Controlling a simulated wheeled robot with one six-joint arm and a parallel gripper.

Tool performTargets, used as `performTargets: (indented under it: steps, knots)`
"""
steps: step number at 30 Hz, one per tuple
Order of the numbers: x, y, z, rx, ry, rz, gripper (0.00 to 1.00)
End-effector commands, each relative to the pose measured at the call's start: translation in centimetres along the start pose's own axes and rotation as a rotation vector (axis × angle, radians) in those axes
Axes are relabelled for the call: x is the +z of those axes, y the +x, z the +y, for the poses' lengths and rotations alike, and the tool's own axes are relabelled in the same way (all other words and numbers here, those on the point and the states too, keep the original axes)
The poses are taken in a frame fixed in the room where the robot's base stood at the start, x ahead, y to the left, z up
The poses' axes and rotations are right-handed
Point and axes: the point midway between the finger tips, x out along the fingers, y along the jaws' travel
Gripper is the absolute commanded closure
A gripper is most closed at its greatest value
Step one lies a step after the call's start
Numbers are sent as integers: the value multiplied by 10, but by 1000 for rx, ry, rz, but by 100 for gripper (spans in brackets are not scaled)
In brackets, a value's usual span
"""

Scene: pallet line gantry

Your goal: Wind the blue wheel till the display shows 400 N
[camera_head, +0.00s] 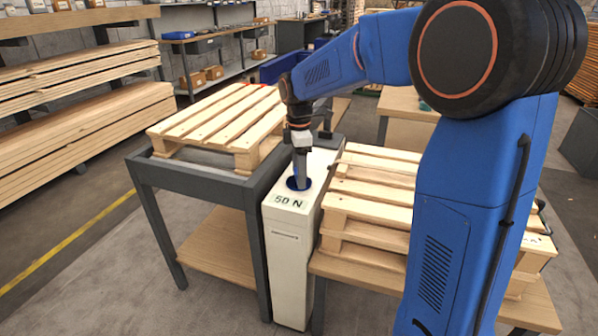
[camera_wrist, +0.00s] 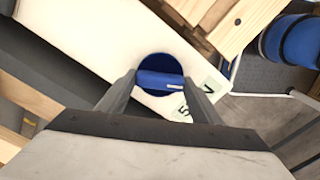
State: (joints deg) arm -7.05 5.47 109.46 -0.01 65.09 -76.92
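The blue wheel (camera_head: 298,183) lies on top of a narrow cream-white post (camera_head: 288,255). In the wrist view the wheel (camera_wrist: 160,68) is round with a raised blue bar (camera_wrist: 158,79) across it and a small pale mark near the bar's right end. The display (camera_head: 288,201) on the post reads 50 N; part of it shows in the wrist view (camera_wrist: 187,111) behind a finger. My gripper (camera_head: 300,174) points down at the wheel. In the wrist view its fingers (camera_wrist: 161,82) are spread, one at each end of the bar. I cannot tell whether they touch it.
A wooden pallet (camera_head: 215,118) lies on a dark-framed table (camera_head: 205,178) left of the post. More pallets (camera_head: 365,205) are stacked close on the right. Timber racks (camera_head: 75,125) stand further left. The floor in front is clear.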

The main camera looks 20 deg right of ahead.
Motion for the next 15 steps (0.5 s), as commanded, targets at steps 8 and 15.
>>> performTargets:
  steps: [8,15]
  knots:
    - [0,0,0,0,42,0,63]
    - [0,0,0,1,183,0,63]
